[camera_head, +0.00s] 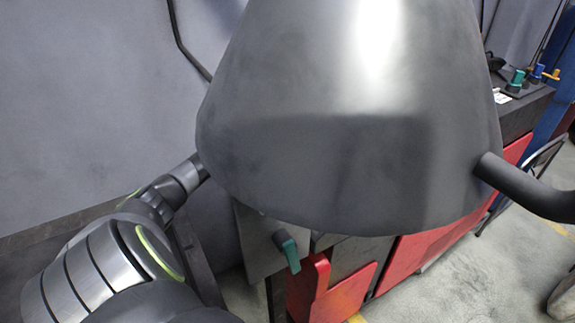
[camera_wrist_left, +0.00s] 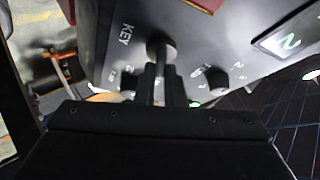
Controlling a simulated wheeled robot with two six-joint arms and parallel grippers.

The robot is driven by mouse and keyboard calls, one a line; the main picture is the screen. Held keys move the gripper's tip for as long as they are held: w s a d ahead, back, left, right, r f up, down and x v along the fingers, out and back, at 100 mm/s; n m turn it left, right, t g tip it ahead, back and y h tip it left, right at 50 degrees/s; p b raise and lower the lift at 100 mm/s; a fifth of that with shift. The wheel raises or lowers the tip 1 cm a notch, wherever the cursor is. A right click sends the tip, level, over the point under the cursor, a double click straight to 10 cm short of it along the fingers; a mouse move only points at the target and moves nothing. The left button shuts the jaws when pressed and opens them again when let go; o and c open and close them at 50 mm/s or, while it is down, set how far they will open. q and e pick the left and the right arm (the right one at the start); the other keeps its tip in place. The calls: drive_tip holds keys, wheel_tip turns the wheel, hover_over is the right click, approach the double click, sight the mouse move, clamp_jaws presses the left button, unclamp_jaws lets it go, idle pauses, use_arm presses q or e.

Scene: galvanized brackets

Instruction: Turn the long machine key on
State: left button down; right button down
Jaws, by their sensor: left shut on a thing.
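In the left wrist view, the long machine key (camera_wrist_left: 160,48) stands out from a dark panel (camera_wrist_left: 195,35) beside the white letters "KEY". My left gripper (camera_wrist_left: 159,82) is shut on the key, with its two dark fingers close together at the shaft. The finger contact is dark and partly hard to make out. In the head view my left arm comes in from the left, and its gripper is hidden behind a large grey cone-shaped body. The key is hidden there too. My right gripper is in neither view.
The grey cone-shaped body (camera_head: 350,130) blocks the middle of the head view. A teal-handled lever (camera_head: 288,248) and red panels (camera_head: 345,290) show below it. In the wrist view, a black knob (camera_wrist_left: 217,77) sits right of the key and a lit green display (camera_wrist_left: 288,42) farther right.

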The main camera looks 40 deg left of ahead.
use_arm(q)
drive_tip(key=shift+m+b, duration=0.4)
drive_tip(key=shift+m, duration=0.1)
drive_tip(key=shift+g, duration=0.4)
drive_tip(key=c, duration=1.5)
unclamp_jaws()
drive_tip(key=shift+s+a+r+b, duration=0.25)
drive_tip(key=shift+a+b, duration=0.05)
drive_tip(key=shift+a, duration=0.15)
drive_tip(key=shift+b+v, duration=2.4)
drive_tip(key=shift+v, duration=5.75)
drive_tip(key=shift+s+d, duration=0.1)
drive_tip(key=shift+d, duration=0.05)
